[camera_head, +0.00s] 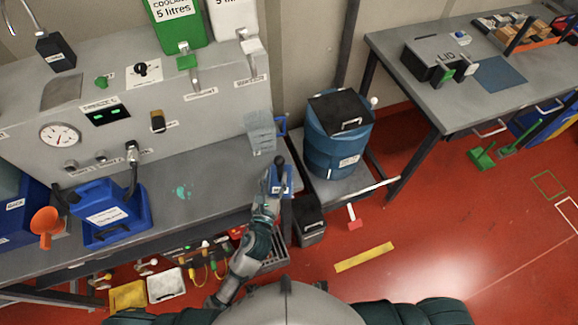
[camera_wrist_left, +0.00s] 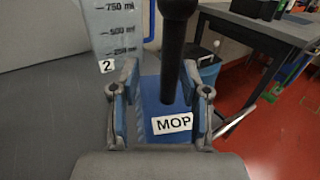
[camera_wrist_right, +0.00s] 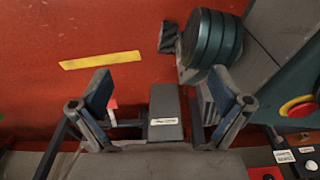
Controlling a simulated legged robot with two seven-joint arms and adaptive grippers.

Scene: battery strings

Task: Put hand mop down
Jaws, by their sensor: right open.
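The hand mop (camera_head: 288,181) is a blue block with a dark upright handle, at the right end of the grey bench (camera_head: 215,170). In the left wrist view the blue block (camera_wrist_left: 150,112) carries a white "MOP" label and stands between the fingers. My left gripper (camera_head: 276,176) is shut on it, and its fingers (camera_wrist_left: 162,100) flank the block. Whether its underside touches the bench is hidden. My right gripper (camera_wrist_right: 160,102) is open and empty, seen over the red floor and a dark bin (camera_wrist_right: 165,112).
A clear measuring jug (camera_head: 261,132) stands just behind the mop. A blue barrel (camera_head: 338,140) stands to the right. A blue canister (camera_head: 105,210) and orange funnel (camera_head: 45,222) are at the left. The middle of the bench is clear apart from a teal spill (camera_head: 183,192).

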